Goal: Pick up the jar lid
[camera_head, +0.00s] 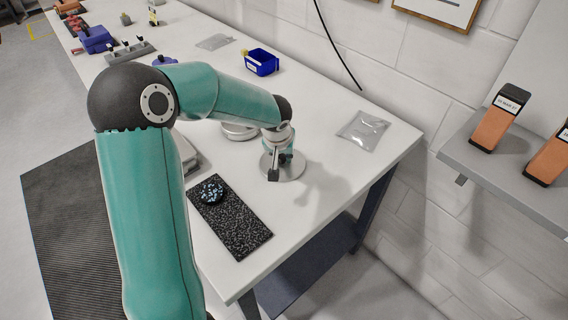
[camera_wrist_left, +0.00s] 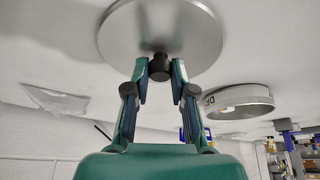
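The jar lid (camera_head: 292,174) is a flat silver disc with a black knob in its middle, at the near right part of the white table. In the left wrist view, the lid (camera_wrist_left: 195,35) fills the top middle. My left gripper (camera_wrist_left: 159,70) has one finger on each side of the black knob, both seemingly touching it. In the head view, the left gripper (camera_head: 274,170) is over the lid and hides part of it. I cannot tell whether the lid touches the table. My right gripper is not in view.
A round silver container (camera_head: 240,132), partly behind my arm, stands beside the lid. A black speckled mat (camera_head: 240,226) with a dark blue patterned round thing (camera_head: 212,192) lies nearer. A clear bag (camera_head: 364,130) lies to the right. A blue bin (camera_head: 262,62) stands farther back.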

